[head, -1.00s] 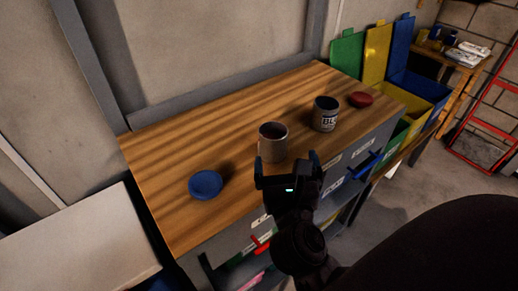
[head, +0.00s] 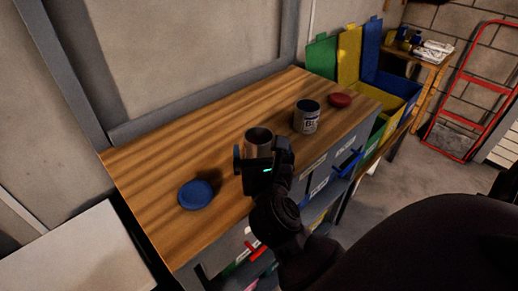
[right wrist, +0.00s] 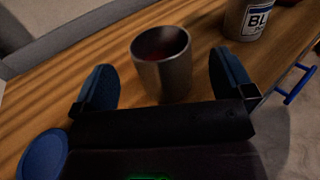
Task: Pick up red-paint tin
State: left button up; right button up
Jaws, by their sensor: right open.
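The red-paint tin is a plain metal tin (head: 258,136) standing upright and open on the wooden workbench; the right wrist view shows dark red inside the tin (right wrist: 163,65). My right gripper (head: 262,160) is at the near side of this tin and partly hides it in the head view. In the right wrist view its two blue fingers (right wrist: 165,80) are spread apart, with the tin between and slightly beyond them, and a gap on each side. A second tin marked "BL" (head: 307,117) stands farther right. My left gripper is not in view.
A blue lid (head: 195,194) lies on the bench (head: 160,155) at the left, a red lid (head: 340,100) at the far right. Drawers with coloured handles (head: 347,163) front the bench. Green, yellow and blue bins (head: 393,88) stand beyond.

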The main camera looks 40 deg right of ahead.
aim_at(257, 129)
jog(key=x, duration=0.3)
jog(key=shift+w+d+r, duration=0.1)
jog(key=shift+w+d, duration=0.05)
jog(key=shift+w, duration=0.05)
jog(key=shift+w+d, duration=0.3)
jog(key=shift+w, duration=0.25)
jog(key=c, duration=1.1)
jog(key=shift+o, duration=0.2)
